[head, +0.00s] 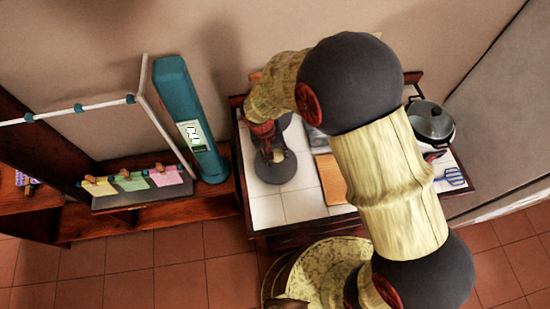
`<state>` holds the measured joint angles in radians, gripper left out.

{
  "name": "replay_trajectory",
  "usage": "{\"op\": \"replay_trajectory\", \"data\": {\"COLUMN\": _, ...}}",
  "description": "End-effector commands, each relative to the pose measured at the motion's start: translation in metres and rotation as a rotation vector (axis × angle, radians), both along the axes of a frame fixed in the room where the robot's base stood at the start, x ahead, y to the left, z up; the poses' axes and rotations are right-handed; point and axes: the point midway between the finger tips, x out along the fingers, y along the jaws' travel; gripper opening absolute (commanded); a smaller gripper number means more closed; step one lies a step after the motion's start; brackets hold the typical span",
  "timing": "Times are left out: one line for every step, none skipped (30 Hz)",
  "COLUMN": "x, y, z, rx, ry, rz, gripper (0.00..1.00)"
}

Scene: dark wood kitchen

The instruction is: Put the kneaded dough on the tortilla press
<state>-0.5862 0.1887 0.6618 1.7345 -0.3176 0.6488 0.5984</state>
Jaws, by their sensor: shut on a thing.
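The tortilla press (276,172) is dark grey with a round plate. It stands on the left part of the white-tiled counter. My gripper (270,150), dark red at the end of my yellowish arm, is at the far side of the press, over or beside its plate. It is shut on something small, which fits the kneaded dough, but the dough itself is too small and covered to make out. I cannot tell whether it touches the press. My arm hides part of the press and the middle of the counter.
A wooden board (331,182) lies right of the press, partly behind my arm. A lidded dark pot (432,121) and a blue-handled utensil (452,176) are at the counter's right. A tall teal box (186,115) stands left of the counter. Bare tiles lie in front of the press.

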Motion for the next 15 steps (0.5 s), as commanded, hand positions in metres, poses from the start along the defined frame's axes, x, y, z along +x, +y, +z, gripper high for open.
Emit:
{"op": "replay_trajectory", "data": {"x": 0.001, "y": 0.001, "z": -0.002, "rx": 0.000, "ry": 0.000, "rz": 0.000, "gripper": 0.12}}
{"op": "replay_trajectory", "data": {"x": 0.002, "y": 0.002, "z": -0.003, "rx": 0.000, "ry": 0.000, "rz": 0.000, "gripper": 0.12}}
{"op": "replay_trajectory", "data": {"x": 0.002, "y": 0.004, "z": -0.006, "rx": 0.000, "ry": 0.001, "rz": 0.000, "gripper": 0.12}}
{"op": "replay_trajectory", "data": {"x": 0.003, "y": 0.005, "z": -0.008, "rx": 0.000, "ry": 0.001, "rz": 0.001, "gripper": 0.12}}
{"op": "replay_trajectory", "data": {"x": 0.003, "y": 0.004, "z": -0.013, "rx": -0.002, "ry": 0.003, "rz": 0.000, "gripper": 0.12}}
{"op": "replay_trajectory", "data": {"x": 0.002, "y": 0.004, "z": -0.019, "rx": -0.002, "ry": 0.004, "rz": 0.000, "gripper": 0.12}}
{"op": "replay_trajectory", "data": {"x": 0.002, "y": 0.004, "z": -0.023, "rx": -0.002, "ry": 0.003, "rz": 0.000, "gripper": 0.12}}
{"op": "replay_trajectory", "data": {"x": 0.003, "y": 0.004, "z": -0.028, "rx": -0.002, "ry": 0.003, "rz": 0.000, "gripper": 0.12}}
{"op": "replay_trajectory", "data": {"x": 0.003, "y": 0.004, "z": -0.033, "rx": -0.002, "ry": 0.003, "rz": 0.000, "gripper": 0.12}}
{"op": "replay_trajectory", "data": {"x": 0.003, "y": 0.004, "z": -0.035, "rx": -0.002, "ry": 0.002, "rz": 0.001, "gripper": 0.12}}
{"op": "replay_trajectory", "data": {"x": 0.003, "y": 0.004, "z": -0.037, "rx": 0.000, "ry": 0.001, "rz": 0.000, "gripper": 0.12}}
{"op": "replay_trajectory", "data": {"x": 0.004, "y": 0.005, "z": -0.037, "rx": 0.000, "ry": 0.000, "rz": 0.000, "gripper": 0.12}}
{"op": "replay_trajectory", "data": {"x": 0.004, "y": 0.005, "z": -0.037, "rx": 0.000, "ry": -0.001, "rz": 0.000, "gripper": 0.12}}
{"op": "replay_trajectory", "data": {"x": 0.004, "y": 0.005, "z": -0.037, "rx": 0.000, "ry": -0.001, "rz": 0.000, "gripper": 0.12}}
{"op": "replay_trajectory", "data": {"x": 0.004, "y": 0.005, "z": -0.037, "rx": 0.000, "ry": -0.001, "rz": 0.000, "gripper": 0.12}}
